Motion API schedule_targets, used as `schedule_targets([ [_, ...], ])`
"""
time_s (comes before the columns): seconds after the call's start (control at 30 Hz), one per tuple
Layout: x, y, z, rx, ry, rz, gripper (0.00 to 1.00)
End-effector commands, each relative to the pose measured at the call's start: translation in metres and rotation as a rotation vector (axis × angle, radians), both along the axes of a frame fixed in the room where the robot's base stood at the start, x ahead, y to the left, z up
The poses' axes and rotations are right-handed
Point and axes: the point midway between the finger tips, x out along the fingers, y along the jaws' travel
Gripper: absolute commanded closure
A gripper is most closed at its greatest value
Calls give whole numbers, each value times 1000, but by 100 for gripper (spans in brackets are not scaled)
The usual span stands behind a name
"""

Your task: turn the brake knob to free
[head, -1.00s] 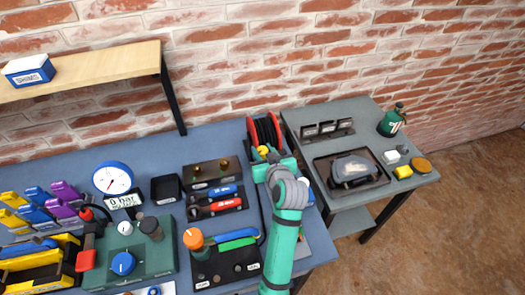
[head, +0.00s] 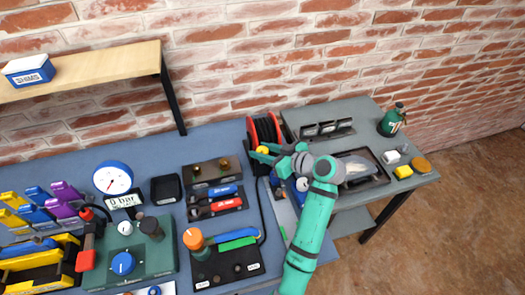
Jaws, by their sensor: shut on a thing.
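A cable reel (head: 265,129) with red flanges and dark cable stands at the back right of the blue bench. A small yellow knob (head: 263,150) sits at its front; it appears to be the brake knob, and its marks are too small to read. My gripper (head: 262,155) reaches in from the right, its green fingers around the yellow knob. It is shut on the knob, which is partly hidden between the fingers.
A black cable runs from the reel down the bench. A tool tray (head: 213,203) and a dark panel (head: 225,265) with an orange-topped knob lie left of my arm. A grey side table (head: 375,115) with a dark tray (head: 383,185) stands at right.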

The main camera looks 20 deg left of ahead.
Motion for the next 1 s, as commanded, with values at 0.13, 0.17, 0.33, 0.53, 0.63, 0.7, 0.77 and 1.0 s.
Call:
schedule_targets([
  [0.13, 0, -1, -1, -1, 3, 11, 90],
  [0.17, 0, -1, -1, -1, 3, 12, 90],
  [0.33, 0, -1, -1, -1, 4, 12, 90],
  [0.53, 0, 0, -1, -2, 3, 11, 49],
  [0.63, 0, 0, -1, -1, 3, 11, 49],
  [0.7, 0, 0, -1, -1, 2, 11, 49],
  [0.77, 0, 0, -1, -1, 2, 11, 49],
  [1.0, -4, -14, 5, -1, 1, 9, 49],
])
